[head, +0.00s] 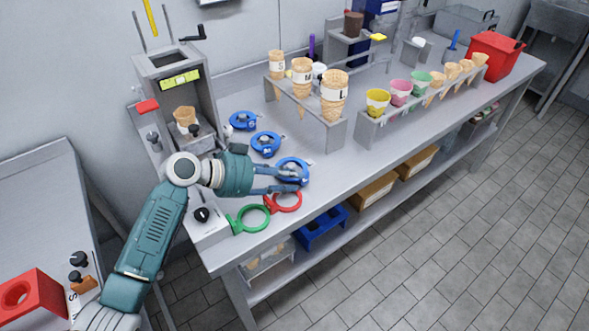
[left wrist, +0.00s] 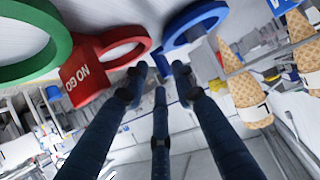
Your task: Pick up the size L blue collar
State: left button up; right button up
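Three blue collars lie in a row on the steel counter: the far one (head: 243,120), the middle one (head: 265,143) and the near one (head: 292,163). Their size marks are too small to read. My left gripper (head: 296,180) is at the near collar, its fingers reaching over that collar's front side. In the left wrist view a blue collar (left wrist: 196,22) is just beyond the fingertips (left wrist: 160,75). The three fingers are spread, with a blue part of the collar showing near the gap between them. Contact cannot be told. My right gripper is not in view.
A red ring (head: 285,203) and a green ring (head: 250,219) lie close in front of the gripper, near the counter edge. A rack (head: 322,135) with cones marked S, M and L stands right of the collars. A press-like frame (head: 178,75) stands behind left.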

pick_arm(q)
jog(key=shift+x, duration=1.35)
grip_shut()
jog(key=shift+r, duration=0.2)
